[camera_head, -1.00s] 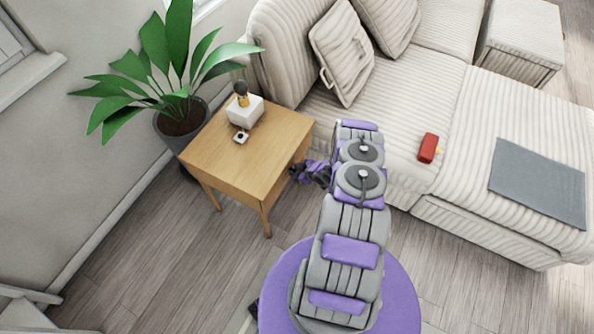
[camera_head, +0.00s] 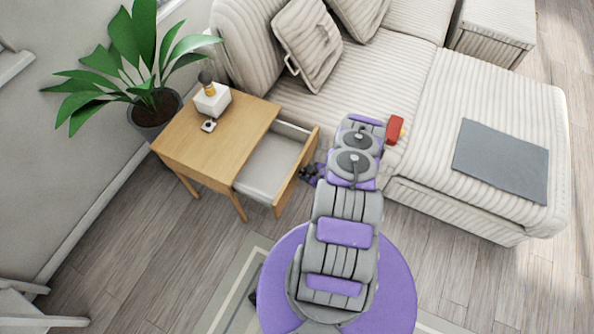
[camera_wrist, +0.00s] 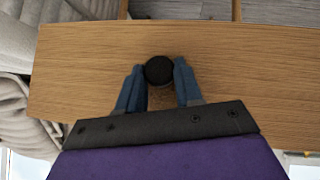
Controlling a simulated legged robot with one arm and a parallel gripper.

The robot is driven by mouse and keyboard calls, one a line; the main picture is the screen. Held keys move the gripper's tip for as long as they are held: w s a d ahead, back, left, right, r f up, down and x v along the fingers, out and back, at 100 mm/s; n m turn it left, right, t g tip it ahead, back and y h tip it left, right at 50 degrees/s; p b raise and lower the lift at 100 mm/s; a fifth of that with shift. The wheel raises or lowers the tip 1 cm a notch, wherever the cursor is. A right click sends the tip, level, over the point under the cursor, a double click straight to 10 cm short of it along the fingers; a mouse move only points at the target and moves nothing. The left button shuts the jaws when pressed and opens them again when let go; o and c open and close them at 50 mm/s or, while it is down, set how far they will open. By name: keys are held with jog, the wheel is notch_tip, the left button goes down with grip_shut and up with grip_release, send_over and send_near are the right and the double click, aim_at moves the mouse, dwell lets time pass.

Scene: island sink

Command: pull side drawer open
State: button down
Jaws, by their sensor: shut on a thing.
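The wooden side table (camera_head: 215,135) stands left of my arm, and its side drawer (camera_head: 270,165) is pulled well out toward my arm, showing a pale, empty interior. In the wrist view the drawer's wooden front (camera_wrist: 240,75) spans the picture, with a round black knob (camera_wrist: 159,70) at its middle. My gripper (camera_wrist: 159,80) has its two blue fingers closed on either side of the knob. In the head view my gripper (camera_head: 310,174) is at the outer face of the drawer front, partly hidden by my arm.
A striped sofa (camera_head: 420,75) lies behind and right of my arm, with a red object (camera_head: 395,129) and a grey mat (camera_head: 502,160) on it. A potted plant (camera_head: 150,105) stands behind the table. A white box (camera_head: 212,99) with a bottle is on the tabletop.

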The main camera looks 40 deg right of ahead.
jog(key=shift+s+d, duration=0.3)
jog(key=shift+s, duration=0.45)
jog(key=shift+s+d, duration=0.25)
jog(key=shift+s, duration=0.5)
jog(key=shift+f, duration=0.1)
jog(key=c, duration=0.7)
grip_release()
jog(key=shift+d, duration=0.1)
jog(key=shift+c, duration=0.2)
jog(key=p+v, duration=0.5)
jog(key=v, duration=1.2)
jog(key=shift+d, duration=0.15)
